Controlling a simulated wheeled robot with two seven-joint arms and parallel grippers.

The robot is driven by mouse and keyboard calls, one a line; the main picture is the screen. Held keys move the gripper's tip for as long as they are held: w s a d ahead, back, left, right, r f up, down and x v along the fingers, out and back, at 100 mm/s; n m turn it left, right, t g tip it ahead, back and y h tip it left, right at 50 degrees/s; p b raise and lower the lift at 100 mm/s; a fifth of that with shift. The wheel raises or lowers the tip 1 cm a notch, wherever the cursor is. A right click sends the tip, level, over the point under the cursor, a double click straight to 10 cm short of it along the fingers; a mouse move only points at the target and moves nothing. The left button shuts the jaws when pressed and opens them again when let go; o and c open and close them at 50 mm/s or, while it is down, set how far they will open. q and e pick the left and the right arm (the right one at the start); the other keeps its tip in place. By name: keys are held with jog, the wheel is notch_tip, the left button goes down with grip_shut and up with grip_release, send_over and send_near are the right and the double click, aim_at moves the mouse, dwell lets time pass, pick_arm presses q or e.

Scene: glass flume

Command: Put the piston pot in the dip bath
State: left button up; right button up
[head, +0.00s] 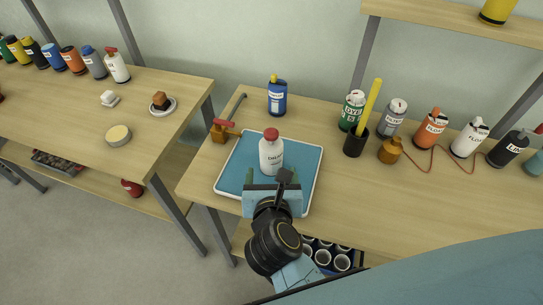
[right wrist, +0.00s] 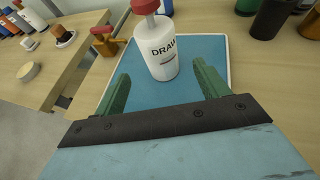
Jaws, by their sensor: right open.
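A white bottle-like pot (head: 271,155) with a red cap and a label starting "DRA" stands upright on a white-rimmed blue tray (head: 233,164). No other thing is clearly marked as the piston pot, and the tray looks most like the dip bath. My right gripper (head: 273,187) is at the tray's near side, in front of the white pot. In the right wrist view its two green fingers are spread apart and empty. The white pot (right wrist: 164,55) stands just beyond them, roughly between their tips. My left gripper is not in view.
A brass tap-like piece with a red handle (head: 222,131) stands at the tray's left corner. A blue bottle (head: 277,97) is behind the tray. A dark cup (head: 355,143), a brass pot (head: 390,151) and several labelled cans stand right. A gap separates the left table (head: 75,115).

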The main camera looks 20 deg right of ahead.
jog(key=v, duration=0.2)
jog(key=shift+s+a+r, duration=0.1)
jog(key=shift+s, duration=0.25)
